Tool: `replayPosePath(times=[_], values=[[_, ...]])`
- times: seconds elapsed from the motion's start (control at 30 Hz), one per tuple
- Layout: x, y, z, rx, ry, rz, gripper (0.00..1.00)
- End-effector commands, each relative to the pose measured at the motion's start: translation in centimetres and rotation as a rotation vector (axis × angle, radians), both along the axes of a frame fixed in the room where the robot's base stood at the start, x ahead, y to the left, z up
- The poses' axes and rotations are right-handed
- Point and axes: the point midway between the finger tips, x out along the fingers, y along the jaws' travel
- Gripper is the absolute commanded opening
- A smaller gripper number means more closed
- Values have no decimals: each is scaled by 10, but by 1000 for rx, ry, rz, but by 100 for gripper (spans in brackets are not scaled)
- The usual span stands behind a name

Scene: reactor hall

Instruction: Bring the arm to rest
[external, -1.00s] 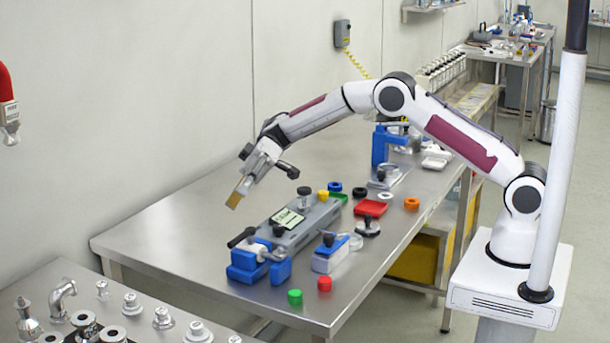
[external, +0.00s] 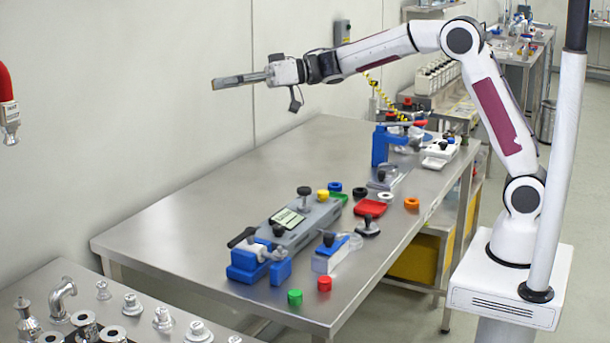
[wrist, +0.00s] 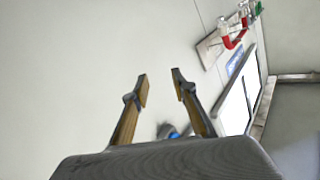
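My gripper (external: 228,80) is at the end of my raised arm, level and pointing left, high above the steel table (external: 180,205). In the wrist view my gripper (wrist: 162,88) shows two tan-padded fingers apart, with nothing between them. Behind the fingers is a pale wall.
On the table are a grey fixture (external: 303,222), a blue clamp block (external: 258,262), a red tray (external: 370,208), a blue stand (external: 381,146) and several coloured caps. A lower bench (external: 75,285) with metal fittings is at front left. The table's left half is clear.

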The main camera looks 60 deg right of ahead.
Motion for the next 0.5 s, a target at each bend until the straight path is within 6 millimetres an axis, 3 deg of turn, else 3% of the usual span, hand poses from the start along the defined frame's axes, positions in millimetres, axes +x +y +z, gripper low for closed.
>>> replayPosePath(times=[0.2,0.5], values=[[-9,-49,30,-56,-41,-194,27],[-40,-119,46,-147,-26,-434,27]])
